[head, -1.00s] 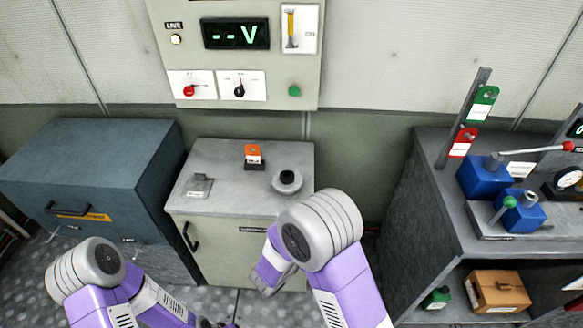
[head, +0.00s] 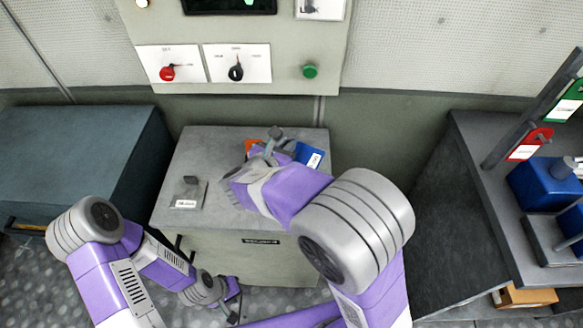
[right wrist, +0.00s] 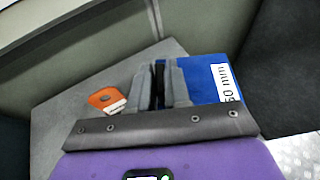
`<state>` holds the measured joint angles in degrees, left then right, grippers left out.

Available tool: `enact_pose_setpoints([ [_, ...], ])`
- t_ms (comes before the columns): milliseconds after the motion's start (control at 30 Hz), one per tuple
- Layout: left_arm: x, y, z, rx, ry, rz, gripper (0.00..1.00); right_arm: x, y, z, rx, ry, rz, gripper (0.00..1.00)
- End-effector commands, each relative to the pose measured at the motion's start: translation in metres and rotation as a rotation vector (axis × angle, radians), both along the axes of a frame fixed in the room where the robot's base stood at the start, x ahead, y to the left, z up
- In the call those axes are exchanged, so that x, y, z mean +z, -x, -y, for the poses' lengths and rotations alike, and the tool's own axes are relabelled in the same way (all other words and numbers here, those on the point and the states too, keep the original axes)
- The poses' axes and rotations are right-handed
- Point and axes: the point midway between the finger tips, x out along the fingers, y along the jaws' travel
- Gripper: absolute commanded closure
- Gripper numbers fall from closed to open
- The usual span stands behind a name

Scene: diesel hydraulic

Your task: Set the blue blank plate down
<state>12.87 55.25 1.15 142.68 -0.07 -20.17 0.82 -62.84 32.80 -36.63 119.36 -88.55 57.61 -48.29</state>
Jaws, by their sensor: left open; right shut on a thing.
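The blue blank plate (head: 311,156) is over the right back part of the grey cabinet top (head: 213,142). In the right wrist view the plate (right wrist: 200,72) shows a white label ending in "50 mm". My right gripper (head: 278,143) is shut on it; the fingers (right wrist: 162,88) are at its left side in the wrist view. I cannot tell whether the plate touches the cabinet top. My left gripper (head: 232,305) is low in front of the cabinet, open, and away from the plate. My right forearm hides part of the cabinet top.
A small grey bracket (head: 189,192) with a label is on the cabinet's left part. A control panel (head: 285,70) is on the wall behind. A dark shelf unit (head: 490,190) with blue blocks stands at the right.

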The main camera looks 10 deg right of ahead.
Motion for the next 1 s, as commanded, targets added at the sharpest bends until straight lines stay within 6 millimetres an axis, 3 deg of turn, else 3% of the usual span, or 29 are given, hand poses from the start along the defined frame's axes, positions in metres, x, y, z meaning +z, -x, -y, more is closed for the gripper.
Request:
enact_pose_setpoints([
  [100, -0.015, 0.001, 0.000, 0.000, 0.000, -0.001, 0.57, -0.029, 0.000, 0.001, -0.001, 0.007, -0.003, 1.00],
  [367, -0.024, 0.000, 0.000, 0.000, 0.000, -0.001, 0.57, -0.052, 0.000, 0.000, -0.001, 0.003, 0.000, 1.00],
  [600, -0.040, 0.000, 0.000, 0.000, 0.000, -0.001, 0.57, -0.085, 0.000, 0.001, -0.001, 0.005, -0.001, 1.00],
  [933, -0.040, 0.000, 0.000, 0.000, 0.000, 0.000, 0.57, -0.086, 0.000, 0.001, -0.001, 0.002, 0.000, 1.00],
  [967, -0.039, 0.000, 0.000, 0.000, 0.000, 0.000, 0.57, -0.086, 0.000, 0.000, -0.001, 0.001, -0.001, 0.80],
  [1000, -0.039, 0.000, 0.000, 0.000, 0.000, 0.000, 0.57, -0.086, 0.001, 0.000, -0.001, 0.001, -0.001, 0.74],
])
